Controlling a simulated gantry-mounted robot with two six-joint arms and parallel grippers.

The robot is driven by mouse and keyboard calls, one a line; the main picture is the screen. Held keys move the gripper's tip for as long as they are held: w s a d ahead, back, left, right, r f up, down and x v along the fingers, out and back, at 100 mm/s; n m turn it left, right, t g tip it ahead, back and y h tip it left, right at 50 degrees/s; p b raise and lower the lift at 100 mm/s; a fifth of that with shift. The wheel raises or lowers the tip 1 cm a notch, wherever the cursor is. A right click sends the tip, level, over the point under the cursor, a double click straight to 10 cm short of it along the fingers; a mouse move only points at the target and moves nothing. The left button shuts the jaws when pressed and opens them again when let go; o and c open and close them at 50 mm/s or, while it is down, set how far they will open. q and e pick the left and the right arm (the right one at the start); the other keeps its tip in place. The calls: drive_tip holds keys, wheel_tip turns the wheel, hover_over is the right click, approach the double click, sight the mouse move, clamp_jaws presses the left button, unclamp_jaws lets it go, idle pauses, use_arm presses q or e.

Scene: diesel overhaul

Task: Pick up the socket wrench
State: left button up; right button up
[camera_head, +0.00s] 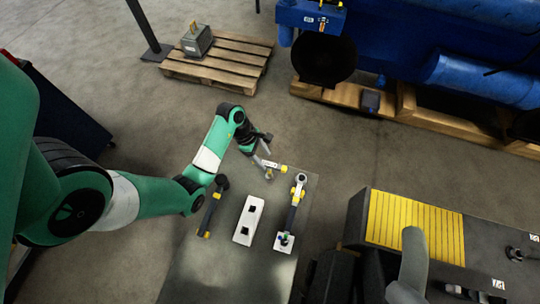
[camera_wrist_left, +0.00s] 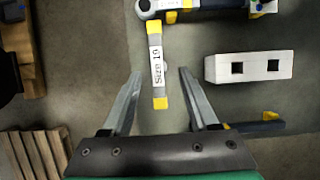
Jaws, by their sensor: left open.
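The socket wrench (camera_head: 295,203) lies on a grey table (camera_head: 225,275), with a ring-shaped head, dark handle and yellow bands. Part of it shows at the top edge of the left wrist view (camera_wrist_left: 205,10). A yellow-ended bar labelled "Size 19" (camera_wrist_left: 157,60) lies by the wrench head; I cannot tell whether they are joined. My left gripper (camera_head: 268,162) is open at the table's far end. In the left wrist view its fingers (camera_wrist_left: 160,72) are apart, pointing at the bar, whose near end shows between them. My right gripper is not in view.
A white block with two square holes (camera_head: 248,220) stands left of the wrench. Another dark, yellow-banded tool (camera_head: 211,215) lies further left. A black and yellow platform (camera_head: 415,224) is to the right. A wooden pallet (camera_head: 228,66) and blue engine (camera_head: 430,45) are behind.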

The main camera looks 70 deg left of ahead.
sight(269, 165)
use_arm(q)
drive_tip(key=x, duration=0.5)
drive_tip(key=shift+b, duration=0.4)
drive_tip(key=x, duration=0.1)
drive_tip(key=b+x, duration=0.1)
drive_tip(key=x, duration=0.3)
drive_tip(key=shift+s+a+f, duration=0.15)
drive_tip(key=shift+a, duration=0.15)
clamp_jaws()
idle(0.6)
